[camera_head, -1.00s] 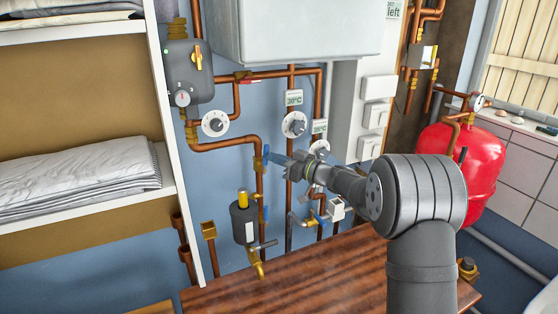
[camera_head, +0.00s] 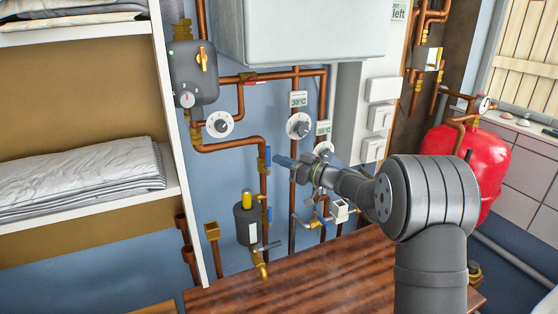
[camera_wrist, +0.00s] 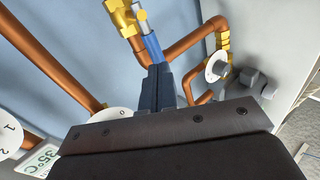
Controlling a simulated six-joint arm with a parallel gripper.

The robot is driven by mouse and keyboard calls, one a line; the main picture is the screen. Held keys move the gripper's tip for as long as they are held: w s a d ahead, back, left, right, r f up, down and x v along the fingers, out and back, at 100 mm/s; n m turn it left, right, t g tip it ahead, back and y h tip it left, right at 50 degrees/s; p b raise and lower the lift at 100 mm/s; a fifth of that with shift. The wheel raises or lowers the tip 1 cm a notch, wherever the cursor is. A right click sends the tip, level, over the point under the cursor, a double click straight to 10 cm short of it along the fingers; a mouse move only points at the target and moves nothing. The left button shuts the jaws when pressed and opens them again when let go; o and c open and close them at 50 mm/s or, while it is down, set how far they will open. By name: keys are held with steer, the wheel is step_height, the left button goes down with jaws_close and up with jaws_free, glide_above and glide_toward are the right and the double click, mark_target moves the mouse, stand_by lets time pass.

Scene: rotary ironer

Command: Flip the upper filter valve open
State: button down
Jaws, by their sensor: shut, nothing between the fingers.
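The upper filter valve has a blue lever (camera_head: 268,157) on the copper pipe above the dark filter (camera_head: 246,222). The lever stands upright, in line with the pipe. In the wrist view, the blue lever (camera_wrist: 152,47) runs down from a brass valve body (camera_wrist: 122,17) to my fingertips. My gripper (camera_head: 277,160) is shut and empty, just right of the lever. In the wrist view, my gripper's dark blue fingers (camera_wrist: 160,72) are together at the lever's near end. I cannot tell whether they touch it.
A white dial (camera_head: 299,126) and copper pipes are close above and right of my gripper. A grey boiler box (camera_head: 300,30) hangs above. A wooden top (camera_head: 310,270) lies below, shelves with linen (camera_head: 80,185) stand left, and a red tank (camera_head: 455,150) is at the right.

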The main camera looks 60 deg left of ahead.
steer(key=v, duration=1.2)
steer(key=shift+w+d+r, duration=0.2)
steer(key=shift+d+r, duration=0.15)
steer(key=shift+d, duration=0.05)
steer(key=x, duration=1.4)
steer(key=shift+f, duration=0.4)
